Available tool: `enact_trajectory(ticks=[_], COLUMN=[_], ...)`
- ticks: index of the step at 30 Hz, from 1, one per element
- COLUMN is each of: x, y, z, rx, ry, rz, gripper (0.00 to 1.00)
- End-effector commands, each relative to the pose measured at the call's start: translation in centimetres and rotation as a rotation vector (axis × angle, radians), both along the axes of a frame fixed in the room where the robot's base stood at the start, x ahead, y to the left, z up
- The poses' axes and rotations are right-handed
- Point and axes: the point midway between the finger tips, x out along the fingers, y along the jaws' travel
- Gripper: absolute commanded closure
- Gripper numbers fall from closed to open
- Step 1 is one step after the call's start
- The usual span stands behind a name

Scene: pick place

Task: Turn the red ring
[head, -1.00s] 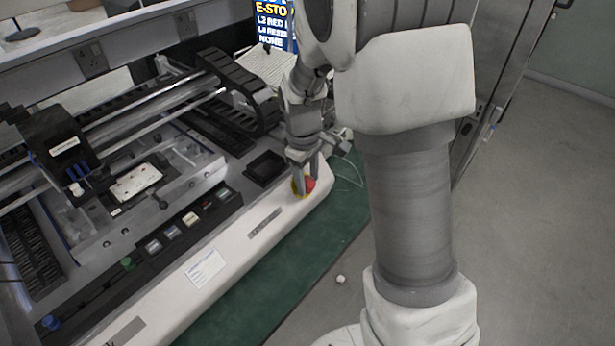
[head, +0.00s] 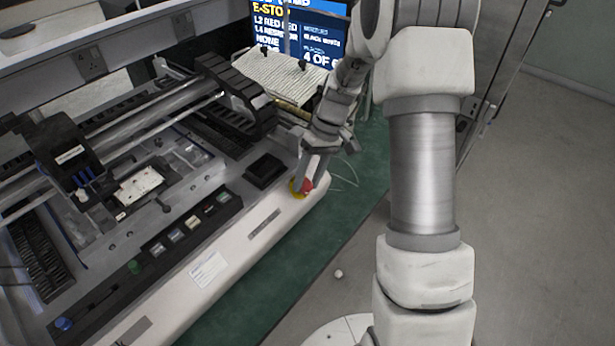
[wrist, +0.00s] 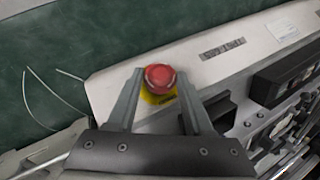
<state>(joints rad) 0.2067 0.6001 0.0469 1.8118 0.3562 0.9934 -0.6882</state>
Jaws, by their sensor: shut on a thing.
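The red ring (head: 307,185) is a red mushroom-shaped knob on a yellow base (wrist: 150,97), at the end of the machine's pale front ledge. In the wrist view the red knob (wrist: 160,76) sits between my two grey fingers. My gripper (head: 306,181) is shut on it, with one finger on each side; it also shows in the wrist view (wrist: 160,73). In the head view the fingers come down tilted and hide part of the knob.
The pale ledge (head: 236,252) runs left past a black button panel (head: 184,237). A dark square tray (head: 265,171) lies just left of my gripper. A blue screen (head: 308,38) stands behind. Green mat (head: 345,212) and a small white ball (head: 338,274) are at right.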

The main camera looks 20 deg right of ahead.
Motion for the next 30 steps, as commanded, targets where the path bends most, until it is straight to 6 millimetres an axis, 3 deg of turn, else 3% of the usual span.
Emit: enact_trajectory(ticks=[17, 18, 23, 30], x=[0.15, 0.15, 0.11, 0.06], y=[0.00, -0.01, -0.02, -0.03], z=[-0.01, -0.01, -0.02, -0.02], rx=[0.024, 0.024, 0.023, 0.023], ry=[0.013, 0.013, 0.014, 0.016], rz=[-0.026, -0.026, -0.026, -0.025], gripper=[1.00, 0.45, 0.18, 0.18])
